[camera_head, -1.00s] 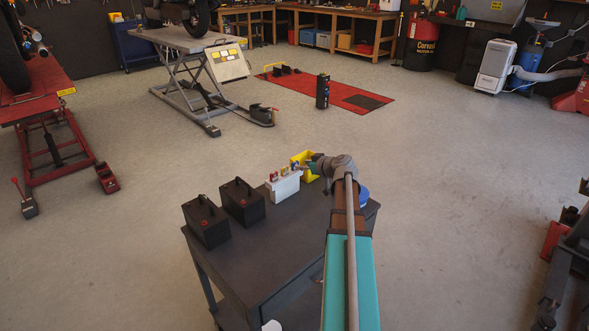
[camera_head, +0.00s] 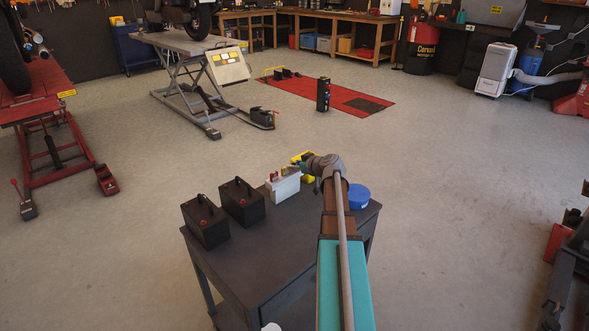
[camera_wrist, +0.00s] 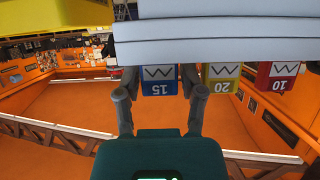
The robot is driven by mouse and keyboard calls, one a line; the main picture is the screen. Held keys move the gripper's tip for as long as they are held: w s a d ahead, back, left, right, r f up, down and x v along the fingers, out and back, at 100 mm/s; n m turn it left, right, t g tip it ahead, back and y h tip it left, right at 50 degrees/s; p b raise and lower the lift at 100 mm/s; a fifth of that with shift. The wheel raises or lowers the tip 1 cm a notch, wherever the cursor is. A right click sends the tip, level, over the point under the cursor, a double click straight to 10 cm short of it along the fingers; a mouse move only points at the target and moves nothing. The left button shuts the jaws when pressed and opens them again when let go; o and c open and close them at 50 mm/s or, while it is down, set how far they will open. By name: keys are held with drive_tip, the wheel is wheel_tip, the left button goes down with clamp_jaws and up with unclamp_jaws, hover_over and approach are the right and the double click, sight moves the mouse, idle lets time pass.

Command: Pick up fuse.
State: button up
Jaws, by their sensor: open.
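A white fuse holder (camera_head: 285,188) stands on the dark cart, with small coloured fuses along its top. In the wrist view, which appears upside down, the holder (camera_wrist: 210,42) fills the upper part. A blue fuse marked 15 (camera_wrist: 159,80), a yellow fuse marked 20 (camera_wrist: 222,78) and a red fuse marked 10 (camera_wrist: 277,77) stick out of it. My gripper (camera_wrist: 161,93) is open, with one finger on each side of the blue fuse and gaps visible. The right finger is near the yellow fuse. In the head view my gripper (camera_head: 304,169) is at the holder, its fingers small and partly hidden.
Two black batteries (camera_head: 205,222) (camera_head: 242,202) stand left of the holder on the cart (camera_head: 275,248). A yellow bin (camera_head: 302,156) is behind my gripper, and a round blue container (camera_head: 359,196) is to the right. The cart's front is clear.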

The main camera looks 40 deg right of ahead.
idle(0.3)
drive_tip(key=c, duration=0.4)
drive_tip(key=shift+r, duration=0.1)
wheel_tip(320, 180, up, 2)
drive_tip(key=p, duration=0.2)
drive_tip(key=shift+r+p, duration=0.25)
drive_tip(key=shift+p, duration=0.15)
drive_tip(key=s+a+r+p, duration=0.1)
drive_tip(key=s+r+p, duration=0.2)
drive_tip(key=s, duration=0.1)
drive_tip(key=s+a+r+p, duration=0.1)
drive_tip(key=s+r+p, duration=0.2)
drive_tip(key=s+r, duration=0.1)
drive_tip(key=s+a+r+p, duration=0.1)
drive_tip(key=s+r+p, duration=0.2)
drive_tip(key=s+p, duration=0.1)
drive_tip(key=shift+v, duration=0.85)
drive_tip(key=shift+f, duration=0.15)
drive_tip(key=shift+r+p, duration=2.1)
drive_tip(key=shift+p, duration=0.2)
